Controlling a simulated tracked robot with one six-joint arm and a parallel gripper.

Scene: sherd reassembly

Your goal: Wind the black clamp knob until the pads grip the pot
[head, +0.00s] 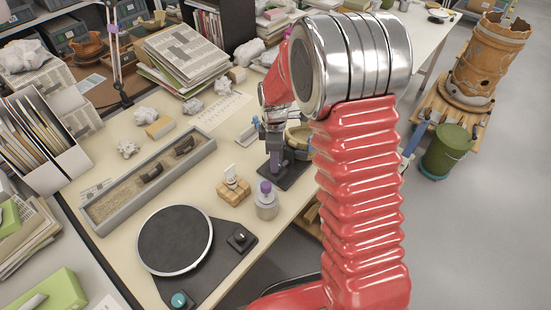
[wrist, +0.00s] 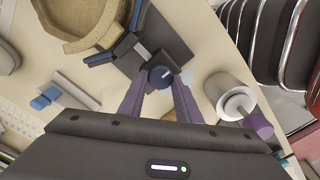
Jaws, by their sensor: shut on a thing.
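The black clamp knob (wrist: 161,77), with a pale mark on its face, sits between the purple fingers of my gripper (wrist: 160,84), which is shut on it. The clamp's arms carry blue pads (wrist: 98,59), one of them beside the pot's lower rim and another (wrist: 137,14) by its right side. I cannot tell whether they touch the pot. The tan, open pot (wrist: 72,43) is cut off by the top of the wrist view. In the head view my gripper (head: 274,158) points down over the clamp's black base (head: 287,175), and my arm partly hides the pot (head: 300,137).
A jar with a purple lid (head: 266,205) and a block stand with a card (head: 233,190) stand close to the clamp. A black turntable (head: 175,240) and a grey sand tray (head: 125,205) lie left on the bench (head: 205,185). The bench edge is near.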

